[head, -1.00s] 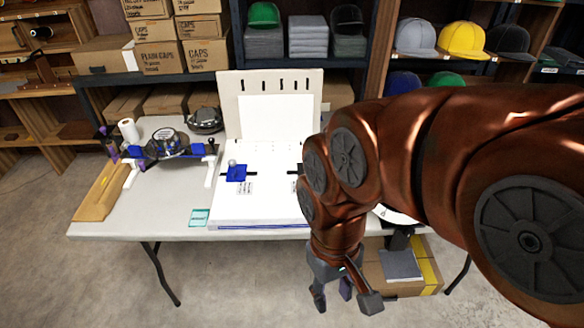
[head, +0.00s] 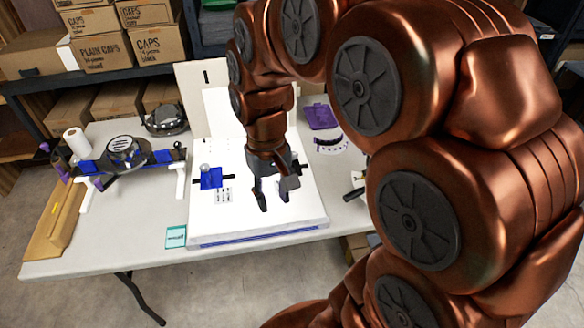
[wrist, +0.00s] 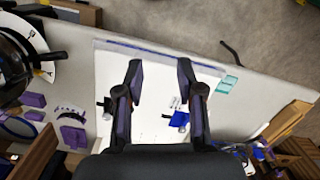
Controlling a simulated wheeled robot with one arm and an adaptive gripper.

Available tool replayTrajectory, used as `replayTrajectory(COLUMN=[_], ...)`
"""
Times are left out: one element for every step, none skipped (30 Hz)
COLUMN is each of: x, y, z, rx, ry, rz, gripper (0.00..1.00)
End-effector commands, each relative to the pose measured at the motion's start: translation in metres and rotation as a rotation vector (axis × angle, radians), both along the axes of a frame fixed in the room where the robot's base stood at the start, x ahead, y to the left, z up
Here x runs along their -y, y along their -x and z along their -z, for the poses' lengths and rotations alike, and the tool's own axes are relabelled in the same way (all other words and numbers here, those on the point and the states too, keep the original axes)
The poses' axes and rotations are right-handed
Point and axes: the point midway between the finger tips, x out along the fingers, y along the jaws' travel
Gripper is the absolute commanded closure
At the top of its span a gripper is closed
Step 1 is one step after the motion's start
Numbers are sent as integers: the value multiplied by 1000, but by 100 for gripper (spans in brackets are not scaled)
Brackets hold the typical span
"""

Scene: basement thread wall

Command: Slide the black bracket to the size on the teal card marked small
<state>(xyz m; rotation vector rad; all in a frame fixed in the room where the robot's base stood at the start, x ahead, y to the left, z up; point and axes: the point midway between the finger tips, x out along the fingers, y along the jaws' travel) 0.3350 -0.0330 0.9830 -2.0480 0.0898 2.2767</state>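The teal card (head: 176,237) lies at the table's front edge, left of the white board (head: 260,232); its writing is too small to read. It also shows in the wrist view (wrist: 228,83). A blue block with a grey knob (head: 210,178) sits on the board's left part, with a short black strip beside it and small printed marks nearby. In the wrist view a small black piece, perhaps the black bracket (wrist: 104,103), lies beside the left finger. In the head view my gripper mostly hides that area. My gripper (head: 273,200) is open and empty above the board.
A cap press (head: 125,152) on white legs and a paper roll (head: 76,142) stand at the left. A purple tray (head: 320,116) lies at the back right. An upright panel (head: 190,92) rises behind the board. Shelves with boxes are behind the table.

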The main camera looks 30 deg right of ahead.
Motion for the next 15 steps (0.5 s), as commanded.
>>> replayTrajectory(x=[7, 11, 17, 21, 26, 33, 38, 43, 51, 57, 63, 71, 77, 84, 93], y=[-17, -27, -38, -47, -56, -68, -76, -84, -96, -105, -113, -122, -130, -139, -148], z=[8, 10, 14, 18, 20, 24, 28, 32, 36, 40, 45, 51, 55, 59, 66], rx=[2, 7, 11, 13, 17, 25, 26, 27, 34, 38, 40, 43, 48, 52, 55], ry=[-1, -2, -2, -3, -3, -2, -3, -3, -2, -1, 0, 1, 3, 3, 5], rz=[15, 23, 34, 42, 51, 62, 71, 79, 92, 100, 109, 122, 131, 141, 153], gripper=[62, 62, 62, 62, 62, 62, 62, 62, 62, 62, 62, 62, 62, 62, 62])
